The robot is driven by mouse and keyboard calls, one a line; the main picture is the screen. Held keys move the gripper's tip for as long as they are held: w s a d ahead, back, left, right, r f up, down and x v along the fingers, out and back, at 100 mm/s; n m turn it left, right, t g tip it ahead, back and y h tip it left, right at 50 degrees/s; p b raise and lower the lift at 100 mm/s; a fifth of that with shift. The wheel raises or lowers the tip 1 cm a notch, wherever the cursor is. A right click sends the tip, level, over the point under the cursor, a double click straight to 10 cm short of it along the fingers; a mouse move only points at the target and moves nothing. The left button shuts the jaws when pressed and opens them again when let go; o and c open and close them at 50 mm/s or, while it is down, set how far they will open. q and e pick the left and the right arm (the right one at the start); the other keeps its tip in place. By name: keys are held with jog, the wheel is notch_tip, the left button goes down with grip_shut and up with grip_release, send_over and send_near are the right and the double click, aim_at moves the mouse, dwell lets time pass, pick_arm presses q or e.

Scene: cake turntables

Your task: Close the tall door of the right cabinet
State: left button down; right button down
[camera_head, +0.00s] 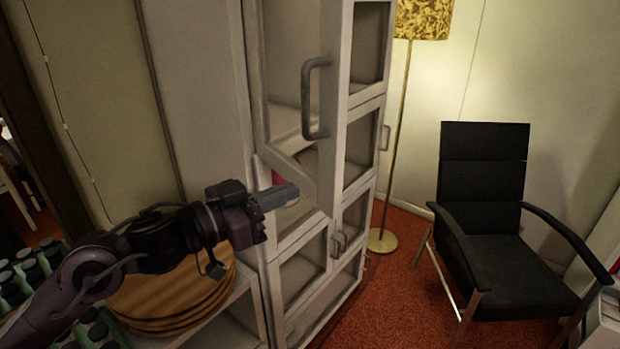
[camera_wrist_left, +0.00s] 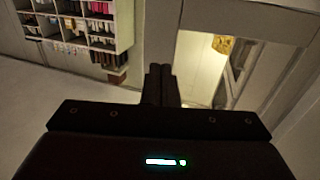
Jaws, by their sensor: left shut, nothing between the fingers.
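The white cabinet (camera_head: 308,272) stands in the middle of the head view. Its tall door (camera_head: 334,150) stands open, swung out from the front, with a grey bar handle (camera_head: 308,97) on it. The cabinet's top runs out of view. My left gripper (camera_head: 287,196) is shut and empty, low beside the door's lower end; I cannot tell whether it touches. In the left wrist view the closed fingers (camera_wrist_left: 160,84) point at a pale framed panel with a lit opening to the right. My right gripper is not in view.
A black armchair (camera_head: 485,200) and a floor lamp (camera_head: 404,120) stand to the right on red carpet (camera_head: 400,300). Round wooden boards (camera_head: 175,290) lie on a low unit below my left arm. Green racks of dark-topped items (camera_head: 30,272) are at lower left.

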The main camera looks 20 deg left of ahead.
aim_at(325, 178)
pick_arm(q)
jog(key=p+x, duration=0.2)
jog(key=x, duration=0.3)
jog(key=shift+r, duration=0.1)
jog(key=shift+w+d, duration=0.2)
